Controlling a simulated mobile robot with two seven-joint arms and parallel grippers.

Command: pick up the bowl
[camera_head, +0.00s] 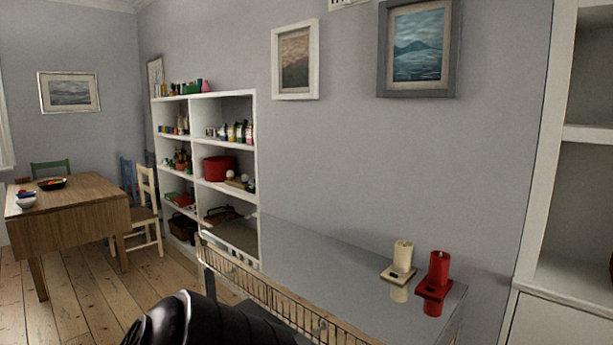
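Two bowl-like things stand on the wooden table at the left of the head view. One is a dark, shallow bowl (52,184) with something orange in it, near the table's far side. The other is a small white bowl (26,203) near the left edge, with blue and red items in or behind it; they are too small to make out. Neither of my grippers shows. A black, rounded part of my own arm shows at the bottom edge, far from both bowls.
The wooden table (95,205) has chairs around it, one cream chair (147,205) on its right. Floorboards (95,283) show clear at left.

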